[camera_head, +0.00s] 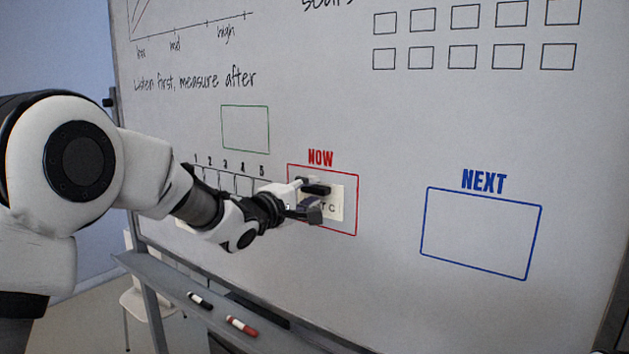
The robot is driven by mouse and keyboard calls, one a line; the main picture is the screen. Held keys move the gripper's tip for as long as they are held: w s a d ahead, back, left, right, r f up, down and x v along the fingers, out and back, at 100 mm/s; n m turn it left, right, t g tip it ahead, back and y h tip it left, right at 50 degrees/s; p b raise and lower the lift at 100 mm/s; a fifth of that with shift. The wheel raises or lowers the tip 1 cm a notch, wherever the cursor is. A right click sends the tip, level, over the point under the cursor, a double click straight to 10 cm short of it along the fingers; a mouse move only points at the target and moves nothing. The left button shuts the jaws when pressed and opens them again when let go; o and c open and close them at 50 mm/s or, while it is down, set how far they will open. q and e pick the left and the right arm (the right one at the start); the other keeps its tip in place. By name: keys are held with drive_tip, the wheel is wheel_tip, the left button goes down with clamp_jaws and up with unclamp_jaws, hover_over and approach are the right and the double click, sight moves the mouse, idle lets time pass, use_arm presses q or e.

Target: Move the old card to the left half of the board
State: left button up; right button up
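A cream card (337,203) with dark letters, partly legible as "TC", is on the whiteboard (400,270) inside the red box labelled NOW (357,220). My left gripper (315,200) is in front of the card and covers its left part. Its two dark fingertips are apart, one above the other, with the card's face showing between them. I cannot tell whether they touch the card. My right gripper is not in view.
A blue box labelled NEXT (481,234) on the right is empty. A green box (245,128) at upper left is empty. A numbered row (228,183) is partly behind my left arm. A tray (180,275) below holds black (200,301) and red (242,326) markers.

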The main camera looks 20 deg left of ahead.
use_arm(q)
clamp_jaws()
drive_tip(key=shift+r+p, duration=0.25)
drive_tip(key=shift+p, duration=0.2)
drive_tip(key=shift+f, duration=0.2)
drive_tip(key=shift+s, duration=0.1)
drive_tip(key=v, duration=0.6)
drive_tip(key=shift+s+b, duration=0.35)
idle(0.9)
drive_tip(key=shift+a, duration=0.1)
